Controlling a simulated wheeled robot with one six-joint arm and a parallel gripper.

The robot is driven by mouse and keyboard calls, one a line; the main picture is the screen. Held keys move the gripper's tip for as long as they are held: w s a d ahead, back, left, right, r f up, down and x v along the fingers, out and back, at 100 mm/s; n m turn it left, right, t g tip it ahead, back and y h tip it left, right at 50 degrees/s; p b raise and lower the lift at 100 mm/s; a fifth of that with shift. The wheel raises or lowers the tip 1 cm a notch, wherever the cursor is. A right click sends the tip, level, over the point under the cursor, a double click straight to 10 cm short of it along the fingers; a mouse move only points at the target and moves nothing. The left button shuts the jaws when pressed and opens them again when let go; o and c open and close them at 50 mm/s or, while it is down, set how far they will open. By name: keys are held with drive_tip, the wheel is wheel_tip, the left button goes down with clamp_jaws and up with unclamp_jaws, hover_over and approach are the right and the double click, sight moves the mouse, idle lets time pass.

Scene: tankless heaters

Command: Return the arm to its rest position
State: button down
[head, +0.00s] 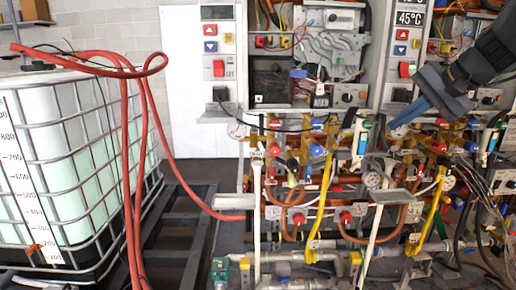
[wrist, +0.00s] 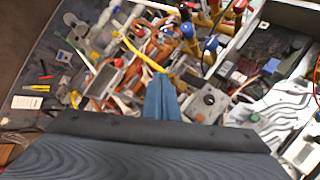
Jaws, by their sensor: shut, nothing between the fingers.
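My gripper (head: 398,122) shows at the upper right of the head view, at the end of my dark arm. Its blue fingers are together and empty, pointing down and to the left in front of the right heater's piping. In the wrist view the blue fingers of my gripper (wrist: 161,82) lie side by side at the centre, with pipes and valves beyond them. I cannot tell how far the fingertips are from the pipes.
Two open heater units (head: 330,50) stand above dense pipes, valves and gauges (head: 372,180). A caged white tank (head: 55,140) with red hoses (head: 127,170) is at left. A dark metal frame (head: 190,225) stands between. Loose tools (wrist: 40,88) show in the wrist view.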

drive_tip(key=s+a+f+n+g+h, duration=0.1)
drive_tip(key=s+a+f, duration=0.4)
drive_tip(key=f, duration=0.5)
drive_tip(key=s+a+f+n+g+h, duration=0.1)
drive_tip(key=s+a+f+n+g, duration=0.2)
drive_tip(key=s+a+f+n, duration=0.3)
drive_tip(key=s+a+f+n+g+h, duration=0.2)
drive_tip(key=s+a+f, duration=0.3)
drive_tip(key=s+f, duration=0.5)
wheel_tip(320, 180, down, 4)
drive_tip(key=shift+a+f+n+g, duration=0.25)
drive_tip(key=shift+n+g, duration=0.25)
drive_tip(key=shift+n, duration=0.2)
drive_tip(key=shift+d, duration=0.15)
